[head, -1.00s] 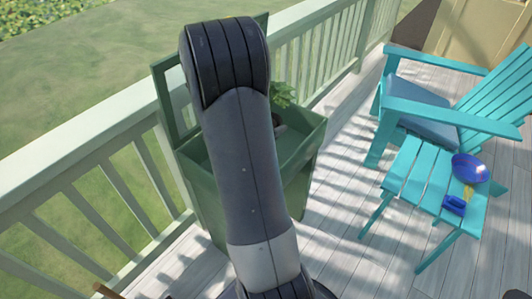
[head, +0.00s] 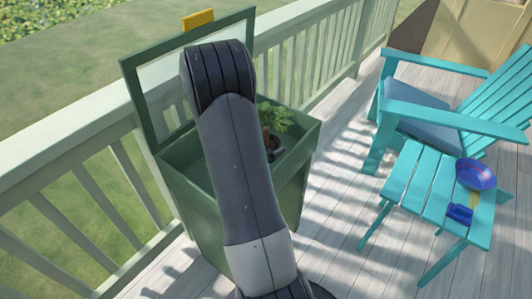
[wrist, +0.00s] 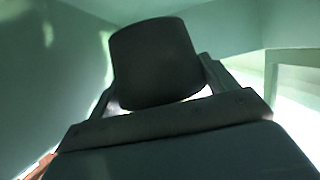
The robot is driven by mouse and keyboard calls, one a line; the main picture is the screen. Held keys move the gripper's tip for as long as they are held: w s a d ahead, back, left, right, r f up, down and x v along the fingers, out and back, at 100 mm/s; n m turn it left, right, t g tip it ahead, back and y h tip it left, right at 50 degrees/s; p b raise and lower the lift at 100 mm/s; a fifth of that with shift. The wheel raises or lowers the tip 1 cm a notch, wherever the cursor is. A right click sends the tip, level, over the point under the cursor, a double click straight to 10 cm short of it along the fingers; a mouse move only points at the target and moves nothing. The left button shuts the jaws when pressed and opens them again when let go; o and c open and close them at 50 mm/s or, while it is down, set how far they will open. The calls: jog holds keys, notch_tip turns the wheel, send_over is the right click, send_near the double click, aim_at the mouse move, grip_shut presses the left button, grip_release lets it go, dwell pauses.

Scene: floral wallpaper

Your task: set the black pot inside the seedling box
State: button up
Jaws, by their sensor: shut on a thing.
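The seedling box (head: 187,192) is a tall green box with an open top and a frame-like lid raised at its back. A leafy green plant (head: 273,117) shows above the box's opening, right of my arm. Its black pot (wrist: 153,62) is upside-down-looking in the wrist view, between the fingers. My gripper (wrist: 158,98) is shut on the pot. Pale green walls surround the pot in the wrist view, and it appears inside the box. My arm hides much of the box's inside in the head view. I cannot tell whether the pot touches the bottom.
A pale green railing (head: 70,160) runs behind the box. A turquoise side table (head: 415,185) with a blue bowl (head: 475,174) and a small blue item (head: 459,213) stands at right, before a turquoise chair (head: 450,115). Deck boards between are clear.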

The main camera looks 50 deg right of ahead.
jog(key=shift+f, duration=1.3)
jog(key=shift+f+b, duration=0.65)
jog(key=o, duration=1)
jog(key=shift+r, duration=0.1)
jog(key=shift+r+p, duration=0.3)
jog(key=shift+p, duration=0.05)
jog(key=p+v, duration=0.1)
jog(key=v, duration=0.6)
jog(key=shift+a+r, duration=0.25)
jog(key=shift+r, duration=0.05)
